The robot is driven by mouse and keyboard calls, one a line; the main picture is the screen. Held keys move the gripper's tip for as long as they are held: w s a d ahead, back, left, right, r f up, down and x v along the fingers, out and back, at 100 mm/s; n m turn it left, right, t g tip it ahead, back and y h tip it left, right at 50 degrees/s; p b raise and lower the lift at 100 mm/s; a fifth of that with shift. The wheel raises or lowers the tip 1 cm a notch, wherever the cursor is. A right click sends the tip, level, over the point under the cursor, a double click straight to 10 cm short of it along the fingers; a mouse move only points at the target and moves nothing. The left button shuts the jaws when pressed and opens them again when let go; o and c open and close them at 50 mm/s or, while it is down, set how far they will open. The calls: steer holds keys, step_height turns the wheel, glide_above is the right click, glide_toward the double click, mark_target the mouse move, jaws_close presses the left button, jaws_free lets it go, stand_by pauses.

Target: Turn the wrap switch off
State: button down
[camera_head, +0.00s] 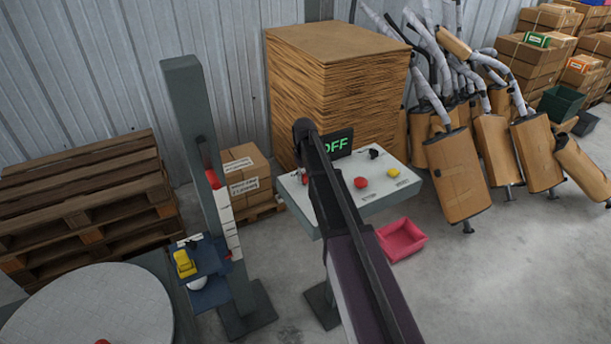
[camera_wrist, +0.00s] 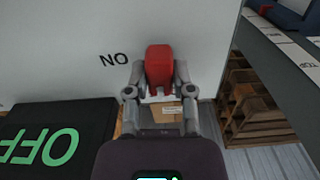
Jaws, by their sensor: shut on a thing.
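The control panel (camera_head: 338,207) has a light grey sloped top on a stand. Its dark display (camera_head: 343,143) reads OFF in green, and the display also shows in the wrist view (camera_wrist: 58,146). A red switch (camera_wrist: 159,65) stands beside an upside-down ON label; a small part of it shows at the panel's left in the head view (camera_head: 305,180). My gripper (camera_wrist: 160,88) is at the switch, with its two fingers shut on its sides. In the head view my arm crosses the panel and hides most of the switch and gripper.
The panel also bears a red button (camera_head: 361,182), a yellow button (camera_head: 393,172) and a black knob (camera_head: 374,153). A grey post (camera_head: 201,130) stands at left. A cardboard stack (camera_head: 325,90) stands behind and a pink bin (camera_head: 402,240) lies at right.

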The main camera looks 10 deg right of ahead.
steer(key=shift+w+n, duration=0.1)
steer(key=shift+n, duration=0.3)
steer(key=shift+c, duration=2.4)
jaws_free()
